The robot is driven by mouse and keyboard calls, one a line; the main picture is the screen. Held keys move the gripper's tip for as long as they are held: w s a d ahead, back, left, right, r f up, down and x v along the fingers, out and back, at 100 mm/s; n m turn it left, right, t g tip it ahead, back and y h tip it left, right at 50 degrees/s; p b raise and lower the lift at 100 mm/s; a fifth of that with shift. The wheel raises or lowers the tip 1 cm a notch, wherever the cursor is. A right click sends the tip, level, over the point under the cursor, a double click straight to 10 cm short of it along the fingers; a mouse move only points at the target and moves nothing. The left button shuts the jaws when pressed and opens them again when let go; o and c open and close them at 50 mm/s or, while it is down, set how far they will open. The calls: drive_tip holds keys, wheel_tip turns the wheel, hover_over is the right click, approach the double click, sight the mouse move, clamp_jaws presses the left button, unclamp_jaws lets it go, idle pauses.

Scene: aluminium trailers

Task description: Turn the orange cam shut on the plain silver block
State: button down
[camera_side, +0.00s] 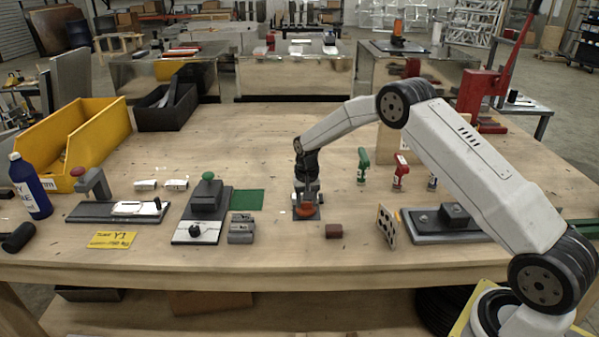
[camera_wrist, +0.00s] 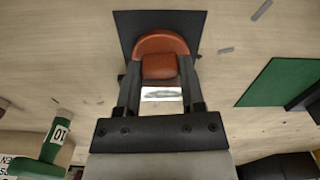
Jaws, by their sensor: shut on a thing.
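The orange cam (camera_side: 305,203) sits on a small dark base plate (camera_side: 317,214) in the middle of the table. In the wrist view the cam (camera_wrist: 160,43) has a rounded back edge and a blockier front part, over the dark plate (camera_wrist: 125,22). My gripper (camera_side: 306,190) points down over it. In the wrist view the fingers of my gripper (camera_wrist: 160,68) stand on both sides of the cam's front part and are shut on it. A bright silvery piece (camera_wrist: 162,93) shows between the fingers; I cannot tell whether it is the plain silver block.
A dark red block (camera_side: 334,231) lies just right of the plate. A notched grey block (camera_side: 241,230), a green mat (camera_side: 248,200) and a dark fixture (camera_side: 208,200) are left. Green (camera_side: 363,163) and red (camera_side: 400,172) upright pieces and a propped panel (camera_side: 386,226) stand right.

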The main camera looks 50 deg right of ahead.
sight(306, 211)
drive_tip(key=shift+c, duration=1)
unclamp_jaws()
drive_tip(key=shift+r, duration=0.1)
drive_tip(key=shift+r, duration=3.85)
drive_tip(key=s+a+r+n+t, duration=0.1)
drive_tip(key=s+a+n, duration=0.2)
drive_tip(key=s, duration=1)
drive_tip(key=s+a+r+n+t, duration=0.1)
drive_tip(key=s+a+n, duration=0.3)
drive_tip(key=s+a, duration=0.5)
drive_tip(key=s+r, duration=0.1)
drive_tip(key=s, duration=0.4)
drive_tip(key=shift+s+a+n+t, duration=0.15)
drive_tip(key=shift+s+n+t, duration=0.15)
